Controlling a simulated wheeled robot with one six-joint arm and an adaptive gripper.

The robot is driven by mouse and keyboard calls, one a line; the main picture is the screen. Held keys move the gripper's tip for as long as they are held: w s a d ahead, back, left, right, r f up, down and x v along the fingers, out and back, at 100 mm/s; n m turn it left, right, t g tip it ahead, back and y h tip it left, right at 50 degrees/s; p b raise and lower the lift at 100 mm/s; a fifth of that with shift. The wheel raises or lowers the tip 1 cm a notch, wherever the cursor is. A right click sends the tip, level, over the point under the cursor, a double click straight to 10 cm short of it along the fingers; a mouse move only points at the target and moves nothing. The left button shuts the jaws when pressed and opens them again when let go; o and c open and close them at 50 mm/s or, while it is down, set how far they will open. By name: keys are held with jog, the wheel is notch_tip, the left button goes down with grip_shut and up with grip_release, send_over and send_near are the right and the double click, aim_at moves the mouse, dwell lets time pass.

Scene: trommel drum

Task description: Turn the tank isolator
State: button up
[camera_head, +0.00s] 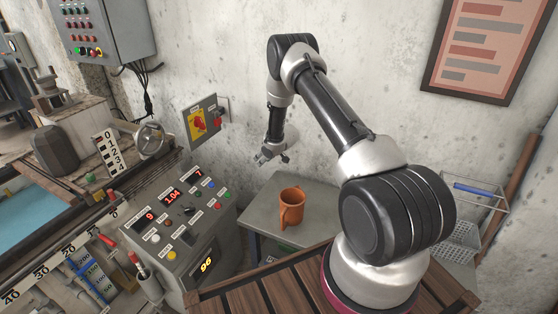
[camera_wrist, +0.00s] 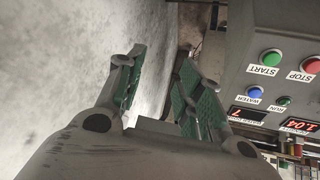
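A wall box (camera_head: 207,118) on the concrete wall carries a red rotary handle (camera_head: 198,124) on a yellow plate, which looks like an isolator. A smaller red knob (camera_head: 218,113) is to its right. Their labels are too small to read, so I cannot tell which is named tank isolator. My gripper (camera_head: 271,155) hangs pointing down near the wall, right of and lower than the box in the picture, apart from it. In the wrist view my gripper (camera_wrist: 158,75) shows two green-padded fingers spread apart with nothing between them. I cannot make out the isolator in the wrist view.
A control console (camera_head: 180,220) with displays and buttons stands below the wall box; its START button (camera_wrist: 271,56) shows in the wrist view. A handwheel (camera_head: 150,139) is left of the box.

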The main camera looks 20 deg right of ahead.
jog(key=s+d+r+g+h, duration=0.1)
jog(key=s+d, duration=0.2)
jog(key=s, duration=0.1)
jog(key=shift+s+d+r+m, duration=0.25)
jog(key=shift+s+r+m, duration=0.1)
jog(key=shift+m, duration=0.05)
